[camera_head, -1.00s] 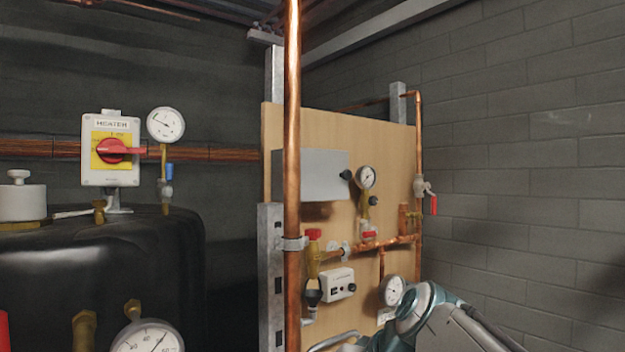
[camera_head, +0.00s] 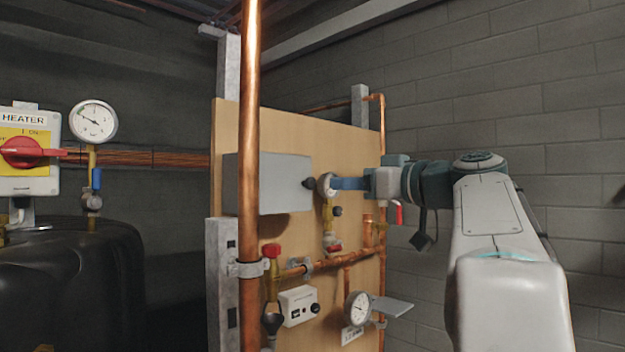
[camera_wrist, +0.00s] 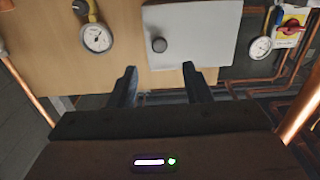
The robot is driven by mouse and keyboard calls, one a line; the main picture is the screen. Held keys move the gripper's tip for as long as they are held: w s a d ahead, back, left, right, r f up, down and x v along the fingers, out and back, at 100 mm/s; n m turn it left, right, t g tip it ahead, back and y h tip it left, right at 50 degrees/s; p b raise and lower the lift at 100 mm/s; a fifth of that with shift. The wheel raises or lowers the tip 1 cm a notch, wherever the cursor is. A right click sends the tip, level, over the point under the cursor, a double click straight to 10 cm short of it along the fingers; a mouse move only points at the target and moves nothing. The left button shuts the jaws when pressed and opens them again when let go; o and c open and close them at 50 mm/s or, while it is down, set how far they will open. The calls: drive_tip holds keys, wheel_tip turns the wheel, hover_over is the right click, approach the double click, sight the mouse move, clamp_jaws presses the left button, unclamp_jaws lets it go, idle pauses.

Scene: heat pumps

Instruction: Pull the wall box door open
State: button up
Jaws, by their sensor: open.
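The wall box is a grey metal box (camera_head: 272,182) on the wooden board, with a flat door and a dark round knob (camera_head: 308,183) on its right side. In the wrist view the door (camera_wrist: 200,32) faces me and looks shut, with the knob (camera_wrist: 158,45) near its edge. My gripper (camera_head: 335,184) is to the right of the box, close to the knob in the head view. In the wrist view its two fingers (camera_wrist: 157,76) are spread and empty, with the knob beyond and roughly between them, apart from both.
A vertical copper pipe (camera_head: 249,150) stands in front of the board. A gauge (camera_wrist: 96,38) sits beside the box. Valves and copper pipes (camera_head: 330,262) run below it. A heater switch (camera_head: 28,150) and black tank (camera_head: 70,280) are at the left.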

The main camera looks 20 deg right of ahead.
sight(312, 184)
drive_tip(key=p+x, duration=0.3)
drive_tip(key=x, duration=0.6)
drive_tip(key=shift+w+a, duration=0.1)
drive_tip(key=shift+w, duration=0.15)
drive_tip(key=shift+f, duration=0.1)
clamp_jaws()
